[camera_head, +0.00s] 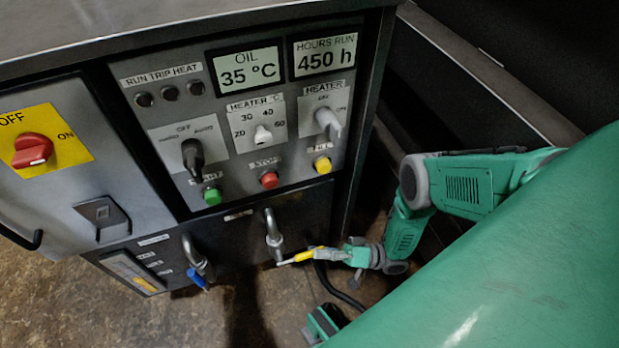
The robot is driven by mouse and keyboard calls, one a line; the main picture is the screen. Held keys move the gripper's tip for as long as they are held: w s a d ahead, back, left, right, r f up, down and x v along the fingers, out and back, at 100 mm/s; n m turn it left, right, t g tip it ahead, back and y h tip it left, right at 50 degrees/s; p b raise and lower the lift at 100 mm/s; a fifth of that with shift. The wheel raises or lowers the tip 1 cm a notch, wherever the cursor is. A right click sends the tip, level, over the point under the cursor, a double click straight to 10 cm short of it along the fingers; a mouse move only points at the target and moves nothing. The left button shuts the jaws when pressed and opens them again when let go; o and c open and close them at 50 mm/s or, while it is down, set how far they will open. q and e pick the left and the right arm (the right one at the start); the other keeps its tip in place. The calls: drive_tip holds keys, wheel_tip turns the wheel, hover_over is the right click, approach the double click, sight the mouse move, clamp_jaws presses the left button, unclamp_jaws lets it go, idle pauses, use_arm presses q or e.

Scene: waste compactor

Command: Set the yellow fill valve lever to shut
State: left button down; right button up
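The yellow fill valve lever (304,256) sits low at the right of the cabinet front, below a bent metal pipe (273,236). It points right, nearly level in the picture, with its inner end by the pipe. My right gripper (328,254) comes in from the right and its fingertips are at the lever's outer end. The fingers are small and overlap the lever end, so I cannot tell whether they grip it or only touch it. My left gripper is not in view.
A blue lever (196,278) hangs under a second pipe (194,254) to the left. The control panel (240,155) with knobs and buttons is above. A dark hose (335,288) runs down beside my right gripper. Brown floor (235,320) lies open below.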

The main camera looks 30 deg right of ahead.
drive_tip(key=v, duration=0.5)
drive_tip(key=shift+a+f, duration=0.1)
idle(0.4)
